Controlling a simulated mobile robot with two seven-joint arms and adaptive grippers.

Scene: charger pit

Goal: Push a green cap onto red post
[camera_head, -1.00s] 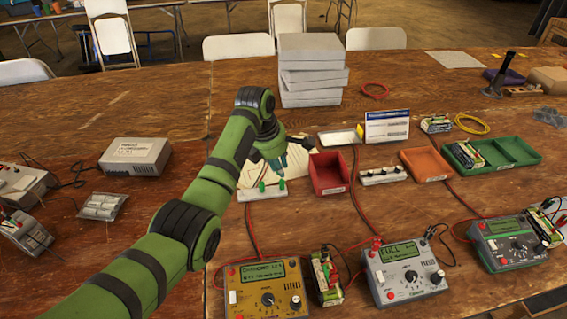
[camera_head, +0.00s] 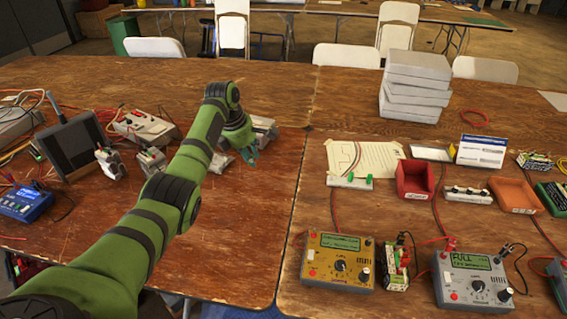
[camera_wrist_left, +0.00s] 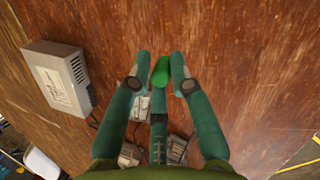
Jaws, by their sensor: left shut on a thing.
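My left gripper (camera_head: 247,150) is over the left table, beside a pale grey box (camera_head: 262,132). The cap is not clear in the head view. My right gripper is not in view.
Left of my arm stand a dark-screened device (camera_head: 72,148), a blue meter (camera_head: 28,204) and cables. A red bin (camera_head: 414,180), a yellow meter (camera_head: 338,262) and a grey stack (camera_head: 415,85) are on the right table. The left table's front is clear.

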